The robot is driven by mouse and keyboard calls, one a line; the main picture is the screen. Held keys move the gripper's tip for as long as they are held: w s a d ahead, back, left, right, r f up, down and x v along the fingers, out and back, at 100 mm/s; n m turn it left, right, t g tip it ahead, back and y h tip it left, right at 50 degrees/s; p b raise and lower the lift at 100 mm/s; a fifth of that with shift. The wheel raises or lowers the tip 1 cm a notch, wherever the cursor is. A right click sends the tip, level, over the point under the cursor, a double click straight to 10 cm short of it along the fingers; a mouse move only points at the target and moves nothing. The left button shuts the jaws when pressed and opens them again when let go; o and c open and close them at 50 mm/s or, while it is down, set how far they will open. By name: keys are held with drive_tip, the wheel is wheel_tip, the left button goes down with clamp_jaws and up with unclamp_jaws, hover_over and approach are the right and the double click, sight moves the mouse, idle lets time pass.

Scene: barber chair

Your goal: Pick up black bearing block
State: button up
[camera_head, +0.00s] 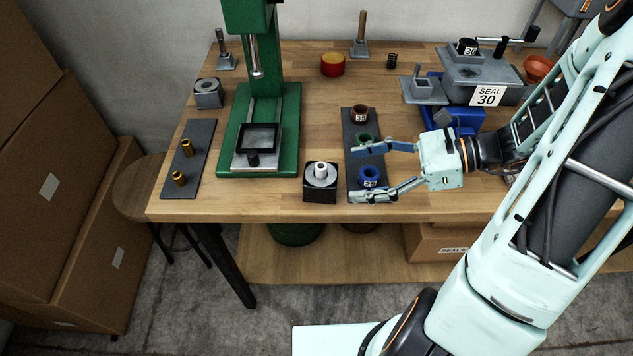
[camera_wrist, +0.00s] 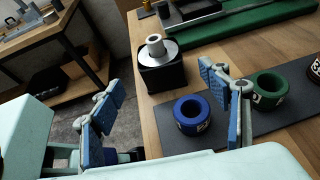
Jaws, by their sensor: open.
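The black bearing block (camera_head: 319,188) stands upright near the front edge of the wooden table. It is a black cube with a silver ring and a pale centre sleeve on top. In the wrist view the black bearing block (camera_wrist: 163,77) is ahead of the fingers, showing between them and apart from both. My gripper (camera_head: 358,173) is open and empty, to the right of the block, with its fingers pointing left. In the wrist view my gripper (camera_wrist: 160,105) shows two blue-padded fingers spread wide.
A dark mat (camera_head: 352,128) right of the block carries a blue ring (camera_head: 369,177), a green ring (camera_head: 363,140) and a brown ring (camera_head: 360,114), close to my fingers. A green press (camera_head: 285,130) stands left of the block. The table's front edge (camera_head: 250,216) is near.

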sight(320, 180)
drive_tip(key=x, duration=0.9)
drive_tip(key=shift+w+f, duration=0.1)
drive_tip(key=shift+f, duration=0.15)
drive_tip(key=shift+c, duration=0.5)
drive_tip(key=shift+r, duration=0.1)
clamp_jaws()
